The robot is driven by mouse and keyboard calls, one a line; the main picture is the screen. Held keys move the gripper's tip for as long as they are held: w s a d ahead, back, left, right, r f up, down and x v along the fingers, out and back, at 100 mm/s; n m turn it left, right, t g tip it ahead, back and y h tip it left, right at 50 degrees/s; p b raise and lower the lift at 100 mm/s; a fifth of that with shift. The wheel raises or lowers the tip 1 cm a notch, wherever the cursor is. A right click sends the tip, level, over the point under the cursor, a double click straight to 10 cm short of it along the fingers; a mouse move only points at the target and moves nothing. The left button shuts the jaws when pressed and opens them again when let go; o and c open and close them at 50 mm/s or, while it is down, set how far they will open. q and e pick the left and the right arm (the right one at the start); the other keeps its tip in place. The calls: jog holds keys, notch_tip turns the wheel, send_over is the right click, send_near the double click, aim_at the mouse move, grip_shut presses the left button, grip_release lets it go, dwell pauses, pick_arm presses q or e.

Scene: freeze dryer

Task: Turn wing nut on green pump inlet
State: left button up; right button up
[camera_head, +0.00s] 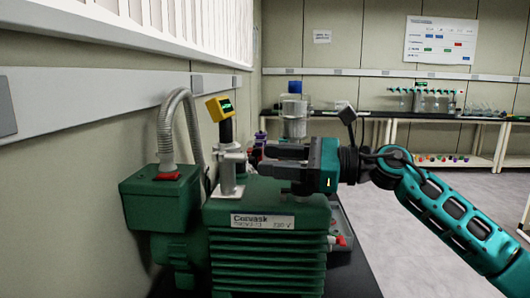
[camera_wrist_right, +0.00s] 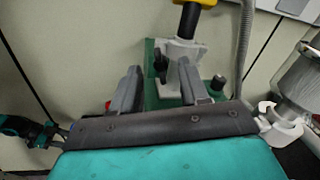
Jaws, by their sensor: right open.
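The green pump (camera_head: 265,250) stands in front of me. Its metal inlet fitting (camera_head: 230,175) rises from the top, below a yellow-headed gauge (camera_head: 219,108). My right gripper (camera_head: 263,160) is open, pointing left, just right of the fitting and above the pump top. In the right wrist view, the fitting (camera_wrist_right: 182,50) appears beyond and between its two fingers (camera_wrist_right: 160,90). A small dark part on the fitting (camera_wrist_right: 160,65) may be the wing nut; its shape is unclear. A teal and black shape (camera_wrist_right: 25,130) at the left edge seems to be my left gripper; its jaws are unclear.
A grey hose (camera_head: 164,130) rises from the green box at the pump's left, close to the wall. Behind the gripper stands a glass vessel (camera_head: 294,118) with a blue top. A back bench (camera_head: 390,115) holds glassware. Open floor lies to the right.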

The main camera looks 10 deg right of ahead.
aim_at(256, 159)
jog(key=shift+x, duration=1.15)
grip_shut()
